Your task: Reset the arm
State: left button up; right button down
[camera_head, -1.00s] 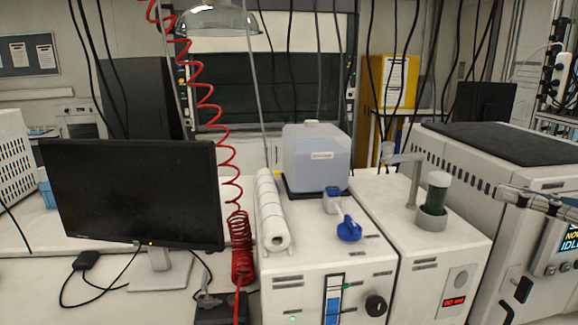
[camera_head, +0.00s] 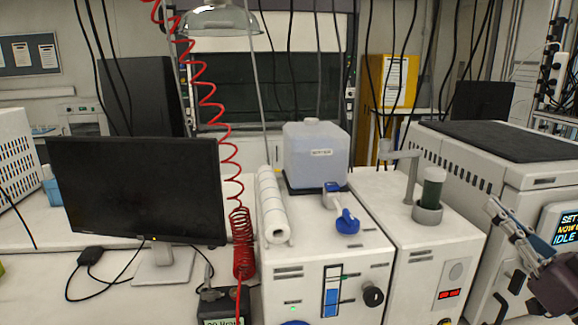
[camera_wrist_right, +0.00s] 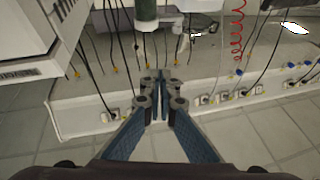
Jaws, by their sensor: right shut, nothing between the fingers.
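My right gripper (camera_head: 494,207) is at the right edge of the head view, in front of the large white machine (camera_head: 510,168). Its fingers point up and to the left, and the dark wrist runs down to the lower right. In the right wrist view the two blue-grey fingers (camera_wrist_right: 160,82) meet at their tips. They are shut with nothing between them. My left gripper is not in view.
A white unit with a green-filled vial (camera_head: 432,192) stands left of the gripper. Further left are a blue-tinted container (camera_head: 316,160), a paper roll (camera_head: 273,215), a red coiled hose (camera_head: 241,245) and a monitor (camera_head: 140,190). Cables (camera_wrist_right: 105,80) hang in the wrist view.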

jog(key=d+f+m+g+h, duration=0.25)
jog(key=f+m+h, duration=0.6)
jog(key=f, duration=0.75)
jog(key=s+a+f+n+g+h, duration=0.1)
jog(key=s+a+f+g+h, duration=0.2)
jog(key=f, duration=0.5)
jog(key=s+f+g+h, duration=0.1)
jog(key=s+f+g, duration=0.3)
jog(key=f, duration=0.5)
jog(key=s+a+f+n+g+y, duration=0.2)
jog(key=s+a+f+n+g, duration=0.15)
jog(key=s+a+f, duration=0.4)
jog(key=s+a+f+n+g+y, duration=0.25)
jog(key=s+a+f+g, duration=0.2)
jog(key=s+a, duration=0.65)
jog(key=s+d+f+g, duration=0.1)
jog(key=s+f, duration=0.1)
jog(key=f, duration=1.2)
jog(key=s+d+f, duration=0.1)
jog(key=s+f, duration=0.2)
jog(key=f, duration=1.2)
jog(key=s+d+f+g, duration=0.1)
jog(key=s+d+f, duration=0.1)
jog(key=s+f, duration=1.2)
jog(key=shift+s+d+f, duration=0.25)
jog(key=shift+s+d, duration=0.15)
jog(key=shift+s, duration=0.8)
